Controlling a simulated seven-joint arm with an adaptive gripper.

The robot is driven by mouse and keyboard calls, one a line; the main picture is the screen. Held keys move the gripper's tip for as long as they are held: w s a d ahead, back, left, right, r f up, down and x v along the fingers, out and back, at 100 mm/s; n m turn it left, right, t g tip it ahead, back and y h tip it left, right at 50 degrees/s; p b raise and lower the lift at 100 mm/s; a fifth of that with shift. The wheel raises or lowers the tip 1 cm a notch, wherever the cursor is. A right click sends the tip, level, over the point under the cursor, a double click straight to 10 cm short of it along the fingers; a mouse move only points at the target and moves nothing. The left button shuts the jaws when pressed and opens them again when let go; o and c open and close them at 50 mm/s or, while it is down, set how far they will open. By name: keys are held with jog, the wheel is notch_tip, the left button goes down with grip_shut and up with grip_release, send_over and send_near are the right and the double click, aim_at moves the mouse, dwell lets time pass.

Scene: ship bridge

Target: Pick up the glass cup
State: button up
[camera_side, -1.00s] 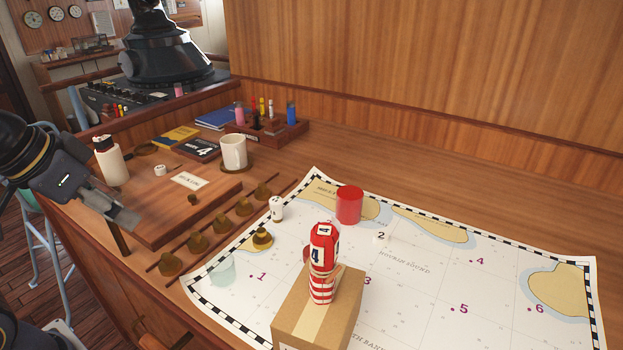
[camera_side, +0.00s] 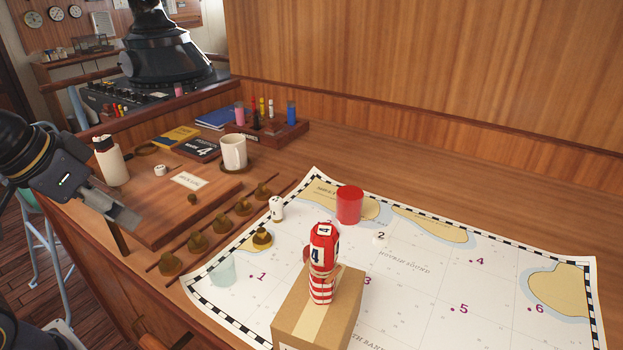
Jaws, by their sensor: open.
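A cardboard box (camera_side: 318,308) carrying a red-and-white striped figure (camera_side: 322,265) stands right of the cup. A row of brass weights (camera_side: 197,243) and a wooden box (camera_side: 165,205) lie between gripper and cup. A white mug (camera_side: 233,152) stands behind. The chart's right side is mostly clear.

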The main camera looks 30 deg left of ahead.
jog(key=shift+o, duration=1.3)
jog(key=g, duration=0.4)
send_over(221, 266)
jog(key=s+d, duration=0.2)
jog(key=f, duration=1.3)
jog(key=shift+w+a, duration=0.1)
jog(key=shift+a, duration=0.1)
jog(key=f, duration=0.6)
jog(key=shift+w+d, duration=0.15)
jog(key=shift+w, duration=0.1)
jog(key=c, duration=1.3)
